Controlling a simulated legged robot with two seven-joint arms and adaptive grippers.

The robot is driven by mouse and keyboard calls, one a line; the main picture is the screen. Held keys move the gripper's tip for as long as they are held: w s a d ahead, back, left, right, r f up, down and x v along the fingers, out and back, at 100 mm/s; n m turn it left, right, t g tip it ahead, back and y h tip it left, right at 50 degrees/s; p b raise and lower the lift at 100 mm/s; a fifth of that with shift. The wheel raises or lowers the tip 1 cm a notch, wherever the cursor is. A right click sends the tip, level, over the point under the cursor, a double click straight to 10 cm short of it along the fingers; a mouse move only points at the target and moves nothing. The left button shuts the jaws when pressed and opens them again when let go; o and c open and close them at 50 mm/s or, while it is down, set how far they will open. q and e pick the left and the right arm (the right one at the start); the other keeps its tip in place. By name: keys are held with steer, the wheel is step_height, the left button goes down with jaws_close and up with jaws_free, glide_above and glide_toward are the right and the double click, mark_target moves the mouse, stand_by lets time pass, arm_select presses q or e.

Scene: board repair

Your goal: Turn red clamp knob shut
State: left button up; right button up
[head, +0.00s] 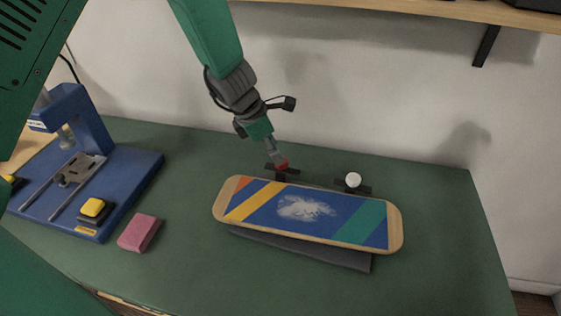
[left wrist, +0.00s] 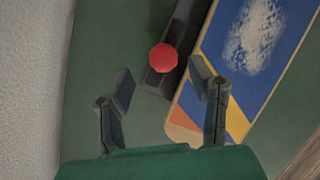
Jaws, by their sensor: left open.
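The red clamp knob (left wrist: 163,57) sits on a dark clamp bar beside the skateboard deck in the left wrist view. It also shows in the head view (head: 282,164), partly covered by my fingers. My left gripper (head: 276,154) comes down from above, close to the knob. In the left wrist view my left gripper (left wrist: 162,88) has its fingers spread apart, with the knob just beyond the gap between the tips. Contact with the knob cannot be told. The deck (head: 300,211), blue with yellow, orange and green stripes, lies on a dark support. My right gripper is not in view.
A white knob (head: 353,180) stands on another dark clamp bar behind the deck. A shelf (head: 420,9) overhangs the back wall. The green tabletop is clear at right.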

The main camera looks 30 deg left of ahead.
mark_target(282, 165)
arm_select(q)
steer(key=x, duration=0.2)
steer(key=shift+f, duration=0.35)
steer(key=shift+w+d+f+b, duration=0.1)
steer(key=shift+d+f+b, duration=0.15)
steer(key=shift+f+b, duration=0.05)
steer(key=shift+w+d+f, duration=0.1)
steer(key=shift+d+f, duration=0.05)
steer(key=shift+d, duration=0.15)
steer(key=shift+a, duration=0.15)
jaws_close()
